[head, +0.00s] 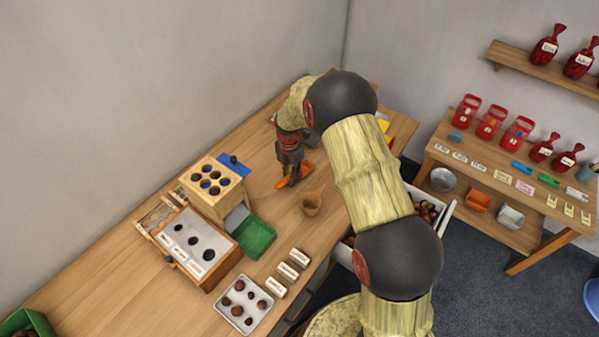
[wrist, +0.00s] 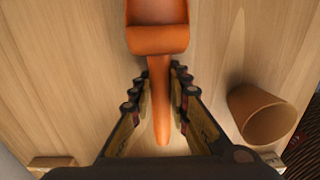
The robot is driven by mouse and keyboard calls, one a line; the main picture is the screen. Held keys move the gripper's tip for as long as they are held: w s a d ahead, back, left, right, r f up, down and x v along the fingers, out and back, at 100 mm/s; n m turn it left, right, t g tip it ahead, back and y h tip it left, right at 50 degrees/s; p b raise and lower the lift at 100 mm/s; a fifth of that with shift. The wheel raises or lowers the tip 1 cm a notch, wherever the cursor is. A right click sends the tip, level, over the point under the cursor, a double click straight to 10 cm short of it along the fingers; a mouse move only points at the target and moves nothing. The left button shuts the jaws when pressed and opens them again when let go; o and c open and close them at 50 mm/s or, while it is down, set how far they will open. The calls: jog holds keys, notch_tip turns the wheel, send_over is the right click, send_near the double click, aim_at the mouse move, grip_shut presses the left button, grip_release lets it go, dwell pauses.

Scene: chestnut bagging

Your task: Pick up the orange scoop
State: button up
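The orange scoop (wrist: 158,40) lies on the wooden workbench (head: 120,255). In the wrist view its bowl is at the top and its handle runs down between the fingers of my gripper (wrist: 160,92). The fingers stand on either side of the handle, with a gap visible on both sides, so the gripper is open around it.
A small brown cup (head: 311,204) stands close beside my gripper; it also shows in the wrist view (wrist: 262,115). To the left are a wooden box with round holes (head: 212,207) and a green tray (head: 256,240). A white drawer of chestnuts (head: 446,212) is at the right.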

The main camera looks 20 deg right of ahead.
grip_shut()
dwell(0.3)
jog(key=shift+r+p, duration=0.3)
jog(key=shift+r, duration=0.3)
notch_tip(320, 180, up, 2)
jog(key=shift+r+p, duration=0.25)
jog(key=shift+p, duration=0.4)
jog(key=s+d+r+p, duration=0.4)
jog(key=s+d+r, duration=0.2)
jog(key=s+r, duration=0.3)
jog(key=shift+s+r, duration=0.15)
jog(key=shift+s, duration=1.65)
